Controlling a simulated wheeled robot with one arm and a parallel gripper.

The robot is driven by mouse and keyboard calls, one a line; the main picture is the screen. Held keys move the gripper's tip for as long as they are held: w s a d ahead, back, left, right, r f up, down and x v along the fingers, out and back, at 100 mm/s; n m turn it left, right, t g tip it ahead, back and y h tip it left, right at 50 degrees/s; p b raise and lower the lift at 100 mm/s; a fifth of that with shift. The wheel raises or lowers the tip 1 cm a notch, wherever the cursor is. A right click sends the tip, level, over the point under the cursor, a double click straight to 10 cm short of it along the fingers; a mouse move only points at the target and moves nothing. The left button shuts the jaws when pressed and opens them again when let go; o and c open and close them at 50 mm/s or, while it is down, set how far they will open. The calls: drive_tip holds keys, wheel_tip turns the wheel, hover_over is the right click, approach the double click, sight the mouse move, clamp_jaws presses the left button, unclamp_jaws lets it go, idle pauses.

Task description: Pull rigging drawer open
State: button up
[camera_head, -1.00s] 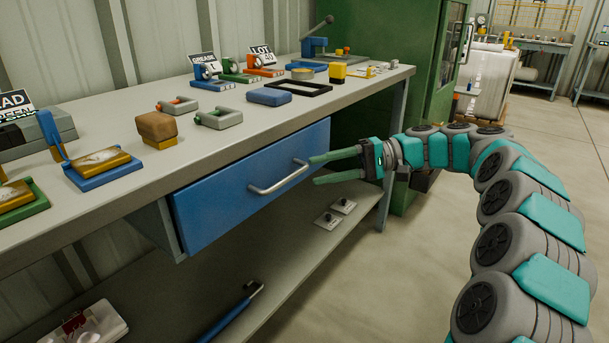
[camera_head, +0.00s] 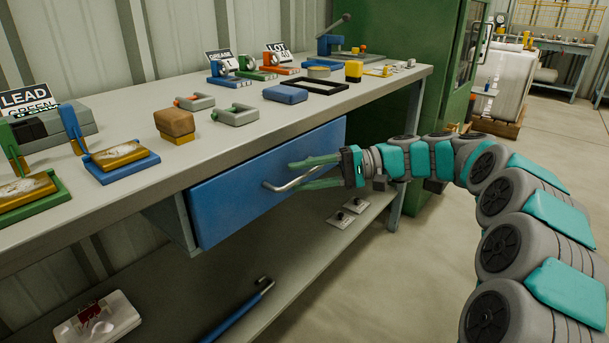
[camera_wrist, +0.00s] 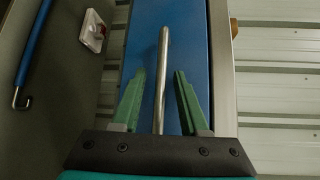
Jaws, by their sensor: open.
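The blue rigging drawer (camera_head: 230,205) is under the workbench top, and its front looks shut. Its silver bar handle (camera_head: 292,183) stands out from the drawer front. My gripper (camera_head: 312,173) is at the handle, with its green fingers apart. In the wrist view the handle (camera_wrist: 161,75) runs between the two open fingers of my gripper (camera_wrist: 158,100), with a gap visible on each side. The blue drawer front (camera_wrist: 188,45) shows behind it. I cannot tell whether a finger touches the handle.
The workbench top (camera_head: 240,140) above holds blocks, shackles and signs. The lower shelf (camera_head: 290,265) holds a blue hooked bar (camera_head: 240,310) and a white box (camera_head: 97,322). A green cabinet (camera_head: 410,60) stands behind the bench's far end. Floor in front is clear.

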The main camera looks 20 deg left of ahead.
drive_tip(key=shift+c, duration=0.2)
clamp_jaws()
idle(1.1)
